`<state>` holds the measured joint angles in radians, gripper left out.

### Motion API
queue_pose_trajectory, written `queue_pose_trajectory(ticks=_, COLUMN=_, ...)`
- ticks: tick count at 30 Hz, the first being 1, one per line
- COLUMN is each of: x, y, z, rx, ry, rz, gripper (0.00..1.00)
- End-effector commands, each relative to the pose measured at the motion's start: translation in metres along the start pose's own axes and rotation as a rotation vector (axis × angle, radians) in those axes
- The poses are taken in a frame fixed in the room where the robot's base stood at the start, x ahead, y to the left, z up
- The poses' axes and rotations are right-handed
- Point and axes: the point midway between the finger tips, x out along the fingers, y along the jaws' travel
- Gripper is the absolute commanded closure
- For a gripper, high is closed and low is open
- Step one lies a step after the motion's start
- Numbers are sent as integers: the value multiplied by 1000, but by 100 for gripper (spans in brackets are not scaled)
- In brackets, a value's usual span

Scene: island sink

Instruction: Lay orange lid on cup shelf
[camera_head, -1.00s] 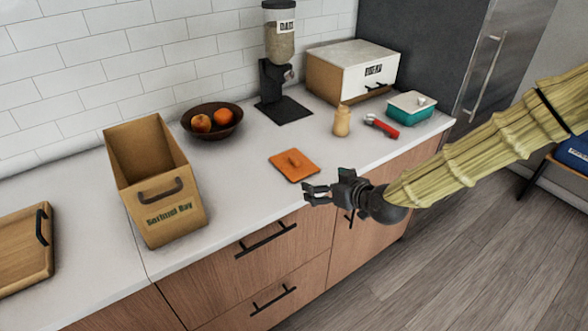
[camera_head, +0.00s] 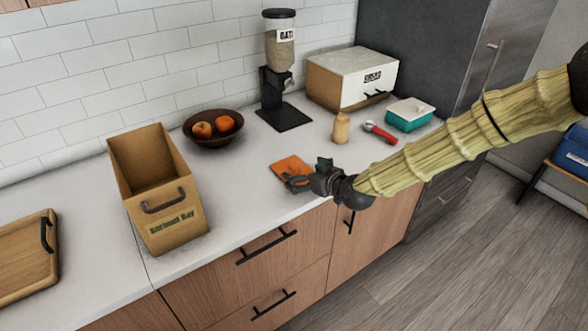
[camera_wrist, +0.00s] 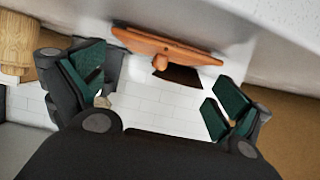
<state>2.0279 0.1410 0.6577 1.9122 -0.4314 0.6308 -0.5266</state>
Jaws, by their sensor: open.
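The orange lid (camera_head: 290,166) lies flat on the white counter, near its front edge. My gripper (camera_head: 298,180) is at the lid's near side and hides part of it in the head view. In the wrist view the lid (camera_wrist: 165,45) appears edge-on, its knob (camera_wrist: 160,62) pointing into the space ahead of my open fingers (camera_wrist: 160,95). The fingers are apart with nothing between them. I cannot tell which thing is the cup shelf; no shelf with cups shows clearly.
A wooden bin (camera_head: 165,190) stands left of the lid, and a fruit bowl (camera_head: 213,128) behind. A dispenser (camera_head: 283,75), small jar (camera_head: 341,128), red-handled tool (camera_head: 380,132), teal container (camera_head: 409,115) and bread box (camera_head: 350,75) stand at the back and right.

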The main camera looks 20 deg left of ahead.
Motion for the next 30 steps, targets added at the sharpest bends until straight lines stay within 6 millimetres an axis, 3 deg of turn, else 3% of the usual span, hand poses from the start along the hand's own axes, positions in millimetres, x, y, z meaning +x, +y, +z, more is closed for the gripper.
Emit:
queue_pose_trajectory(ticks=7, x=24, y=1, z=-1, rx=0, ry=-1, rz=0, gripper=0)
queue_pose_trajectory(ticks=17, x=28, y=0, z=0, rx=0, ry=-1, rz=0, gripper=0)
queue_pose_trajectory(ticks=21, x=28, y=1, z=0, rx=0, ry=0, rz=0, gripper=24)
queue_pose_trajectory(ticks=30, x=28, y=1, z=0, rx=0, ry=0, rz=0, gripper=28)
